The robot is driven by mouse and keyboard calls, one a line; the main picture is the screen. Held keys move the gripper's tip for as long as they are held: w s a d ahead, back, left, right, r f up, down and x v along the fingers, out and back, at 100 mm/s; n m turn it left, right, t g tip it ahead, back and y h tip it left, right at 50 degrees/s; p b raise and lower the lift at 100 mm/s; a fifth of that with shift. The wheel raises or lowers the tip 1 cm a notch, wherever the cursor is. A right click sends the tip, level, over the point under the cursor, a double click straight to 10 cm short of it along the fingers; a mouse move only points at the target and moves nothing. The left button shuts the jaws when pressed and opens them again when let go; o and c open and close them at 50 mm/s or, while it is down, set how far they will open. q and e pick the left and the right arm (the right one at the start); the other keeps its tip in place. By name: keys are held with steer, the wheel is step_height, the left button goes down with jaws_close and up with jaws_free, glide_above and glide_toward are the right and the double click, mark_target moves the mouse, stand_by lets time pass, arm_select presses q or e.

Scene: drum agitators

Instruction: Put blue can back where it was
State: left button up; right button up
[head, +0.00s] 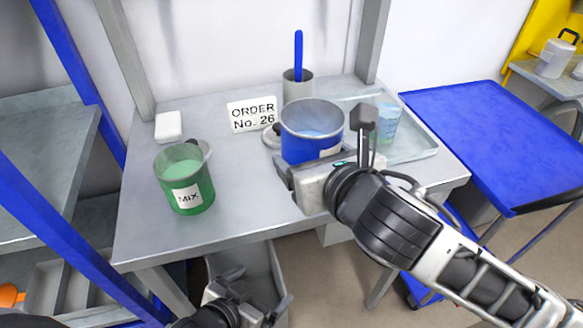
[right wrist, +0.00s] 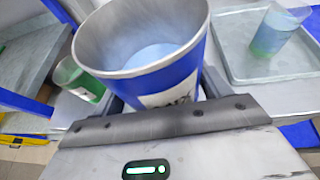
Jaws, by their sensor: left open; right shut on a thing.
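The blue can (head: 300,150) is an open metal can with a blue band, a white label and pale blue liquid inside. My right gripper (head: 325,163) is shut on it, with a finger at either side. The can is upright in the head view, at the right-middle of the grey table (head: 240,225); whether its base touches the table is hidden. It fills the middle of the right wrist view (right wrist: 160,82). My left gripper (head: 258,289) is open and empty, low in front of the table's front edge.
A green can labelled MIX (head: 187,197) stands at the left. An order card (head: 252,115), a holder (head: 298,88) with a blue-handled tool and a white block (head: 169,126) are behind. A tray (head: 415,150) with a beaker (head: 388,122) is right. The table's front middle is clear.

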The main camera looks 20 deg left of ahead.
steer(key=w+a+f, duration=0.1)
steer(key=w+f, duration=0.1)
steer(key=w+a+f, duration=0.3)
steer(key=a+f, duration=0.1)
steer(key=f, duration=0.1)
steer(key=shift+w, duration=0.4)
steer(key=shift+w+a+f, duration=0.1)
steer(key=shift+f, duration=1.5)
steer(key=shift+f, duration=0.15)
steer(key=o, duration=1.3)
steer(key=shift+d, duration=0.2)
steer(key=v, duration=1.2)
steer(key=shift+a, duration=0.15)
